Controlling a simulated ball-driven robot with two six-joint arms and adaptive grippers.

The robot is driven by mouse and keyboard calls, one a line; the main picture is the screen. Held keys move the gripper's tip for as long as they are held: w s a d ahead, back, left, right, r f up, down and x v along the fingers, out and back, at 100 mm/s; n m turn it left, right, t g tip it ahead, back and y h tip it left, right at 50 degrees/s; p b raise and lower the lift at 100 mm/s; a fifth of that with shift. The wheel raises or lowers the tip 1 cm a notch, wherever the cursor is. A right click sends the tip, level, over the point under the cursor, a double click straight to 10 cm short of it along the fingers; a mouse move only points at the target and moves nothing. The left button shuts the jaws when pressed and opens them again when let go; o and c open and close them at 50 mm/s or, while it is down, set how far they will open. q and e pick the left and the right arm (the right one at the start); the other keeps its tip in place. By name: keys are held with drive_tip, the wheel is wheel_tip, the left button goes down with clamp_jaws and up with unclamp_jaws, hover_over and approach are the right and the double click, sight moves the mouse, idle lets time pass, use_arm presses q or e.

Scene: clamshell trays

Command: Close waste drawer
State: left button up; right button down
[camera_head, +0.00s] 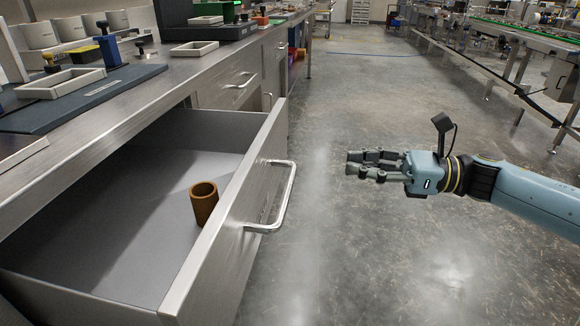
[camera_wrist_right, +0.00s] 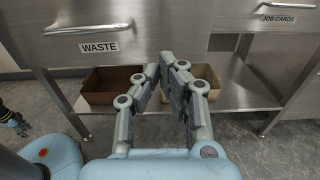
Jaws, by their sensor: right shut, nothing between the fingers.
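An open metal drawer (camera_head: 150,270) stands pulled far out of the bench at the left, with a bar handle (camera_head: 285,200) on its front. A brown cup (camera_head: 204,203) stands upright inside it. The wrist view shows a drawer front labelled WASTE (camera_wrist_right: 145,45), with its handle (camera_wrist_right: 87,29); it looks closer than the neighbouring front. My right gripper (camera_head: 350,164) is in the air over the floor, to the right of the handle and apart from it. Its fingers (camera_wrist_right: 165,62) are shut and empty, pointing toward the drawer front. My left gripper is not seen in the head view.
A drawer labelled JOB CARDS (camera_wrist_right: 265,28) is beside the WASTE one. Boxes (camera_wrist_right: 112,85) sit on a low shelf below. The bench top (camera_head: 140,85) holds trays and small tools. The floor (camera_head: 340,250) between drawer and gripper is clear.

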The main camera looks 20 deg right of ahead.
drive_tip(key=b+x, duration=0.2)
drive_tip(key=x, duration=1)
drive_tip(key=b+x, duration=0.2)
drive_tip(key=x, duration=1)
drive_tip(key=shift+w+a+f, duration=0.25)
drive_tip(key=b+x, duration=0.1)
drive_tip(key=x, duration=0.3)
drive_tip(key=shift+w+a+b, duration=0.25)
drive_tip(key=shift+a+b, duration=0.1)
drive_tip(key=shift+b, duration=0.05)
drive_tip(key=shift+x, duration=0.9)
drive_tip(key=shift+w+a+r+b, duration=0.1)
drive_tip(key=shift+w+a+b, duration=0.1)
drive_tip(key=shift+a+b, duration=0.1)
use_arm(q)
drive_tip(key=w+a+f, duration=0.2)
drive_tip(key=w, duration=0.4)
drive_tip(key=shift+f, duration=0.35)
use_arm(e)
drive_tip(key=shift+w+r, duration=0.1)
drive_tip(key=shift+r, duration=0.1)
